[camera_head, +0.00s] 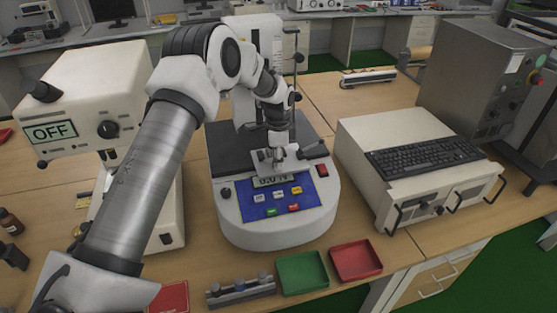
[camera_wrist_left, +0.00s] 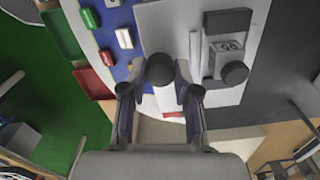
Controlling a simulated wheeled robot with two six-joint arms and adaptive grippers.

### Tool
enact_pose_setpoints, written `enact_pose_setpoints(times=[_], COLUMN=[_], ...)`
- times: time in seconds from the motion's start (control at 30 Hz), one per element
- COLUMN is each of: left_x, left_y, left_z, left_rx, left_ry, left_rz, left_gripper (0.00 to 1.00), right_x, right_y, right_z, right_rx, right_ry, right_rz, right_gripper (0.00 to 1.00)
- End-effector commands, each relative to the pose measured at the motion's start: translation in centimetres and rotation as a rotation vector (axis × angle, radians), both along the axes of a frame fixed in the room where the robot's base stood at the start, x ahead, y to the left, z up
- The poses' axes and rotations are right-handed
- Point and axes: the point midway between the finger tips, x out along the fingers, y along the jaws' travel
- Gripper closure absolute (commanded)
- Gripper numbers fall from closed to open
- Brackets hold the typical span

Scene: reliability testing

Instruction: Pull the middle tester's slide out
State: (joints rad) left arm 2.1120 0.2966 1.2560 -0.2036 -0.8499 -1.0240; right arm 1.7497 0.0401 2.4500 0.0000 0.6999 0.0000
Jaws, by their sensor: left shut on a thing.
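The middle tester (camera_head: 305,215) is a white rounded machine with a blue button panel, a small display and a tall column at the back. Its slide seems to be the light grey plate (camera_wrist_left: 168,22) in the left wrist view, with a dark round knob (camera_wrist_left: 160,67) at its near edge. My left gripper (camera_head: 276,158) reaches down over the tester, just behind the display. In the left wrist view its fingers (camera_wrist_left: 160,88) are shut around the knob. My arm and gripper hide part of the slide in the head view. My right gripper is not in view.
A white tester reading OFF (camera_head: 60,100) stands left. A beige box with a keyboard (camera_head: 425,155) stands close on the right. A green tray (camera_head: 302,273), a red tray (camera_head: 356,262) and a grey rack (camera_head: 241,289) lie along the front edge.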

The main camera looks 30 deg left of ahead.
Motion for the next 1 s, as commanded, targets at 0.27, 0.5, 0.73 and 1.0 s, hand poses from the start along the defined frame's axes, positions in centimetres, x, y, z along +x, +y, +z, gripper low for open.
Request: enact_pose_setpoints(times=[0.27, 0.5, 0.73, 1.0], left_x=[0.1, 0.1, 0.2, 0.1], left_y=[0.0, 0.0, -0.1, -0.3], left_z=[0.0, 0.2, 3.9, 10.4], left_rx=[0.0, -0.001, 0.0, 0.002], left_ry=[-0.003, -0.003, -0.009, -0.007], left_rz=[0.001, 0.001, 0.0, 0.0], left_gripper=[0.44, 0.44, 0.44, 0.44], right_x=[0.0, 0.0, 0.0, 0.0], right_y=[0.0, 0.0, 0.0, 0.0], right_z=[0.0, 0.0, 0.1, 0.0], right_rx=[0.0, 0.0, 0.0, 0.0], right_ry=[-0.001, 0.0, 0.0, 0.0], right_rz=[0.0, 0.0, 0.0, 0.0], right_gripper=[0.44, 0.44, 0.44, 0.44])
